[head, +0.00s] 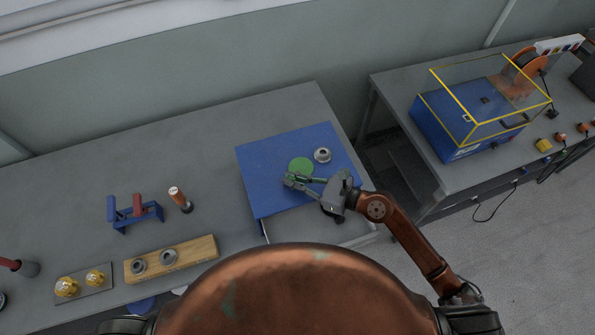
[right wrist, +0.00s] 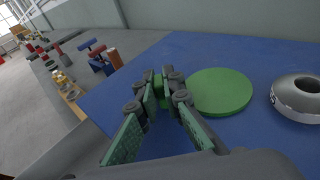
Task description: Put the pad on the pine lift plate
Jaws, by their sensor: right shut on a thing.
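My right gripper (head: 291,181) is shut on a small green thing (right wrist: 158,89), mostly hidden between its fingertips; I cannot tell its shape, but it may be the pad. A flat green disc (head: 301,164), which looks like the pine lift plate, lies on a blue panel (head: 268,160). In the right wrist view the disc (right wrist: 221,92) is just right of the fingertips, with its top bare. I cannot tell how high the fingertips are above the panel.
A grey metal ring (head: 322,155) stands on the panel right of the disc. To the left are a dark-and-copper cylinder (head: 180,198), a blue rack (head: 136,214) and a wooden board (head: 202,249) with two grey rings. A yellow-framed blue machine (head: 465,122) is on the right table.

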